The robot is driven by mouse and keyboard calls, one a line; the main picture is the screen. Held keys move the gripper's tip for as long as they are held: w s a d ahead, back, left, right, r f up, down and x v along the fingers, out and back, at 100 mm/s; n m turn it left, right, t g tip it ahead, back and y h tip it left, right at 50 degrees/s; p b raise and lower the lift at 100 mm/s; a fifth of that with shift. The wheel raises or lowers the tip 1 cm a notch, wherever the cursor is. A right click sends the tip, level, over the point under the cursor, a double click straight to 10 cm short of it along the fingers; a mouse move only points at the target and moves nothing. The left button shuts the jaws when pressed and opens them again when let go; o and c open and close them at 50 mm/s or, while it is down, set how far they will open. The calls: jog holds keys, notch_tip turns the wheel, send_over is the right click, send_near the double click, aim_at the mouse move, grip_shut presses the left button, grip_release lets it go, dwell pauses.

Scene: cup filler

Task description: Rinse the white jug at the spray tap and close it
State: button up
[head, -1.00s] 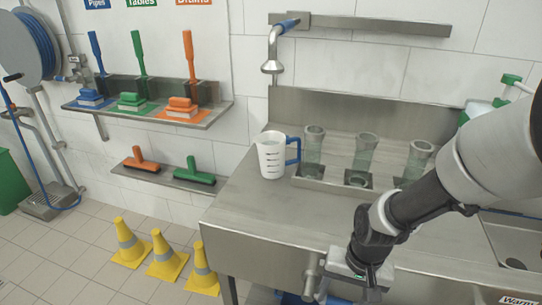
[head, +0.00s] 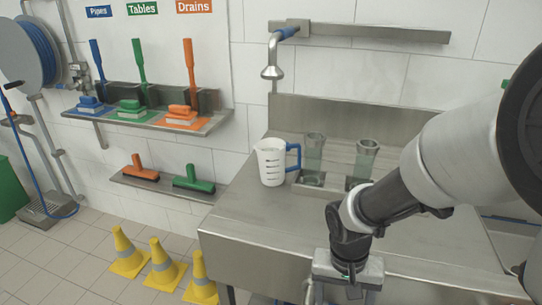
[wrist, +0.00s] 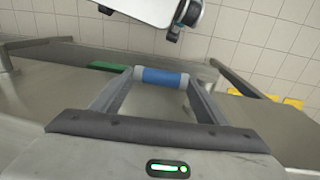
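The white jug (head: 271,163) stands upright on the steel table (head: 255,215), its blue handle to the right. The spray tap (head: 272,72) hangs from the wall above and behind it, with a blue sleeve on its pipe. No water shows. My gripper (wrist: 161,77) is low at the table's front edge, well apart from the jug; its body also shows in the head view (head: 346,268). Its fingers are spread in the wrist view. A blue cylinder (wrist: 161,77) with grey ends shows between the fingertips; I cannot tell whether they touch it.
Glass tubes (head: 366,160) stand in a rack right of the jug. Brushes (head: 183,112) sit on wall shelves at the left. Yellow cones (head: 163,265) stand on the floor left of the table. The table's left front is clear.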

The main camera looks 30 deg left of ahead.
jog(key=o, duration=0.3)
jog(key=shift+o, duration=0.2)
jog(key=shift+r, duration=0.15)
notch_tip(320, 180, up, 17)
jog(key=a+p, duration=0.1)
jog(key=p, duration=0.3)
jog(key=shift+s+a, duration=0.25)
jog(key=shift+a, duration=0.05)
